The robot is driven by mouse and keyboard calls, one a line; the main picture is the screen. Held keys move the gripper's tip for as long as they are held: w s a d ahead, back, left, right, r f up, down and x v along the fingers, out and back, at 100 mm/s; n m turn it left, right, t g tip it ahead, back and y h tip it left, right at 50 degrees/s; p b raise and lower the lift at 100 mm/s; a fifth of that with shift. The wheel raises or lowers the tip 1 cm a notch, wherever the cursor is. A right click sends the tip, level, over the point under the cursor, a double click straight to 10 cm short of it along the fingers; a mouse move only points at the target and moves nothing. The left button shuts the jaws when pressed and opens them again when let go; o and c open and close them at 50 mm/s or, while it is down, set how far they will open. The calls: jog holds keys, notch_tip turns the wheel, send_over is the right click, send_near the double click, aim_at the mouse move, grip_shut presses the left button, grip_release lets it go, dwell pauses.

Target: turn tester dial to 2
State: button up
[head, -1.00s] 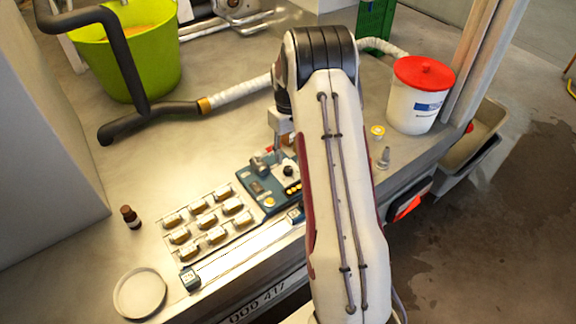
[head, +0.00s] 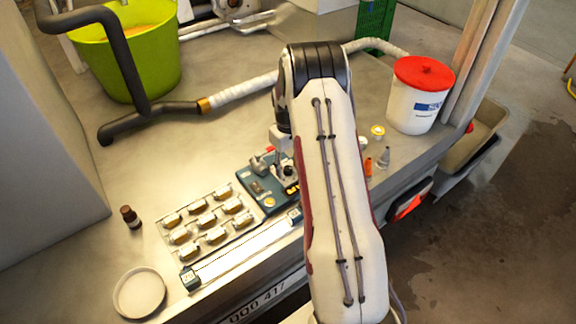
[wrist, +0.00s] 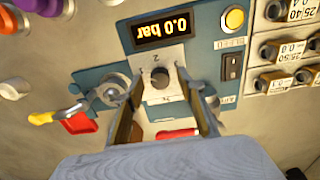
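The tester (head: 262,188) is a blue panel on the bench. In the wrist view it appears upside down, with a lit display (wrist: 163,29) reading 0.0 bar. Its dial (wrist: 158,78) is a black knob on a pale plate, with a "2" mark beside it on the display side. I cannot make out clearly where the dial points. My gripper (wrist: 158,80) is open, with one finger on each side of the dial; I cannot tell whether they touch it. In the head view the gripper is over the tester, and my arm partly hides it.
On the panel are a round yellow button (wrist: 234,18), a rocker switch (wrist: 232,66) and a metal fitting (wrist: 112,92). A tray of brass pieces (head: 206,222) is to the left. A white red-lidded bucket (head: 416,100) stands at right.

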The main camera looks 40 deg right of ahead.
grip_shut()
jog(key=shift+m, duration=0.3)
jog(key=m, duration=1.1)
dwell(0.4)
dwell(0.4)
grip_release()
